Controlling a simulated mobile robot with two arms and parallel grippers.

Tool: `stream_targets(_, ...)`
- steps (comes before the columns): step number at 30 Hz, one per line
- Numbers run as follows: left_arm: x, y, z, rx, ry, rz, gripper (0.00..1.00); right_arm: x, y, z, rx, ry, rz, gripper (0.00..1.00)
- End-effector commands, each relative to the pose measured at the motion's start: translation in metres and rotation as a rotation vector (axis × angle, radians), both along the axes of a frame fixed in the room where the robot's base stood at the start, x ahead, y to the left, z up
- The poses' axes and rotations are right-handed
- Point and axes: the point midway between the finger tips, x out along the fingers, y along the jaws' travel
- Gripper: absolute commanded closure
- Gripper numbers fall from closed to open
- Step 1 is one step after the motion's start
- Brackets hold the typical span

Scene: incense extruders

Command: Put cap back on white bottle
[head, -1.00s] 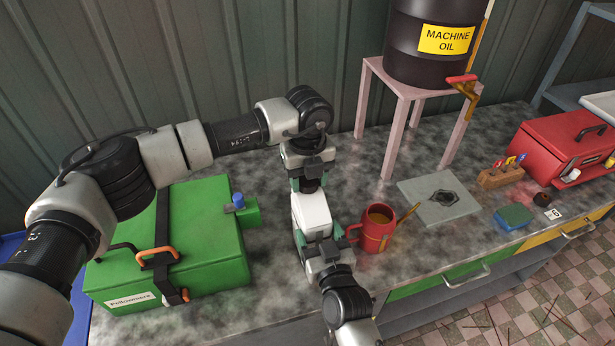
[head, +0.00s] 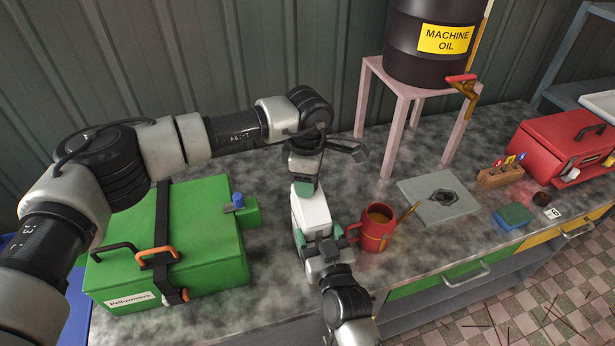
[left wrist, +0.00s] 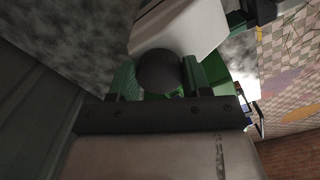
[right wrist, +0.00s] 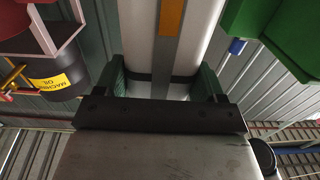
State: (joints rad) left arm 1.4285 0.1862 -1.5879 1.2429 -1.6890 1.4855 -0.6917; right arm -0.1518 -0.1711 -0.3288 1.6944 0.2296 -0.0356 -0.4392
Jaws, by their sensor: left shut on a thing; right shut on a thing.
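The white bottle (head: 312,213) is held above the workbench between my two grippers. My right gripper (head: 318,236) is shut on its lower body, with green pads on both sides; the bottle (right wrist: 197,35) also fills the middle of the right wrist view. My left gripper (head: 305,187) is shut at the bottle's upper end. In the left wrist view a round black cap (left wrist: 160,70) sits between its green pads, right against the bottle's end (left wrist: 185,30). I cannot tell whether the cap is seated on the neck; the head view hides it.
A green case (head: 205,215) is at left. A pink stand (head: 398,85) with a machine oil drum (head: 430,50) is behind right. A grey plate (head: 425,210) lies right of the can.

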Motion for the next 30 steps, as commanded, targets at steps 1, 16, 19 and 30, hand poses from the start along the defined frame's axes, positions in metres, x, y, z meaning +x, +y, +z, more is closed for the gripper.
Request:
stream_targets(1, 0.0010, 0.0009, 0.0004, 0.002, -0.002, -0.096, 0.80, -0.0001, -0.0003, 0.0001, 0.000, -0.001, -0.001, 0.97)
stream_targets(16, 0.0011, 0.0012, 0.0000, 0.002, -0.003, -1.067, 0.80, -0.0003, -0.0002, 0.0002, 0.000, -0.001, -0.001, 0.97)
stream_targets(19, 0.0012, 0.0012, 0.0000, 0.001, -0.003, -1.065, 0.80, -0.0003, -0.0002, 0.0001, -0.001, -0.001, 0.000, 0.97)
stream_targets(30, 0.0005, 0.0006, -0.0003, 0.000, -0.002, -1.064, 0.26, -0.0002, -0.0002, 0.0001, -0.001, 0.000, 0.000, 0.97)
